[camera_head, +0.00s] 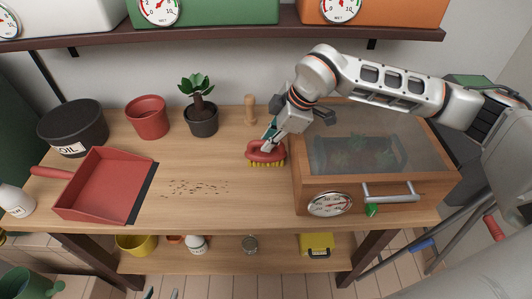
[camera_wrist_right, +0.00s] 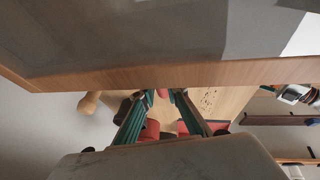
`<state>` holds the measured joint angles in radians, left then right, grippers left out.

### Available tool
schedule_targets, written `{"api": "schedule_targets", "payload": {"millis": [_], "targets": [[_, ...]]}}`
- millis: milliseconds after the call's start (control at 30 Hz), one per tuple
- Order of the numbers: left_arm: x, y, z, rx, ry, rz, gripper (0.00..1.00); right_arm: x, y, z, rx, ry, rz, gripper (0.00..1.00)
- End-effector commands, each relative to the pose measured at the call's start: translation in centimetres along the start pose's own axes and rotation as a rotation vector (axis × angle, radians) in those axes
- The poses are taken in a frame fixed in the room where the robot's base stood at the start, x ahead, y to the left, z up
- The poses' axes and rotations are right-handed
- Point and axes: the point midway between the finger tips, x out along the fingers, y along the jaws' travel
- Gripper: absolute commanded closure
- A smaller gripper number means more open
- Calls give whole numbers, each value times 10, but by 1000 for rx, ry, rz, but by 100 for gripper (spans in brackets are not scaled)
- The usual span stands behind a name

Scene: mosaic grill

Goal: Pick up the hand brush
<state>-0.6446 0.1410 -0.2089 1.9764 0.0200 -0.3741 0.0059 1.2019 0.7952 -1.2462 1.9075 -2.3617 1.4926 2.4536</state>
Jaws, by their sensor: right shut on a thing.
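The hand brush (camera_head: 268,157), red with yellow bristles, is at the middle of the wooden workbench, just left of the glass-topped wooden box. My right gripper (camera_head: 268,140) reaches down from above and is shut on its red top. I cannot tell whether the bristles touch the bench. In the right wrist view, a small red part of the brush (camera_wrist_right: 161,93) shows between the green fingers of my right gripper (camera_wrist_right: 165,95). Two fingertips of my left gripper (camera_head: 161,294) just show at the bottom edge of the head view, apart and with nothing between them.
The wooden box (camera_head: 300,190) with gauge and handle stands close right of the brush. A wooden peg (camera_head: 250,110) and potted plant (camera_head: 202,120) stand behind. Dark crumbs (camera_head: 195,188) lie left, beside a red dustpan (camera_head: 98,185). A shelf (camera_head: 220,34) overhangs the back.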

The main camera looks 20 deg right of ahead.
Motion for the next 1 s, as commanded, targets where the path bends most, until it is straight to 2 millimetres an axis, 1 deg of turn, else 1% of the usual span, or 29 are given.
{"api": "schedule_targets", "payload": {"millis": [267,367,467,667,1000], "targets": [[0,0,-1,-1,1,0,60,-4,2,-2,-1,1,2,100],[0,0,-2,-1,2,0,60,-11,3,-5,-1,2,3,100],[-1,0,-3,-2,3,0,60,-23,6,-10,-2,3,4,100],[-1,0,-5,-4,5,0,60,-57,13,-24,-1,3,5,100],[-2,1,-4,-7,2,2,60,-124,28,-52,-2,3,5,100]]}}
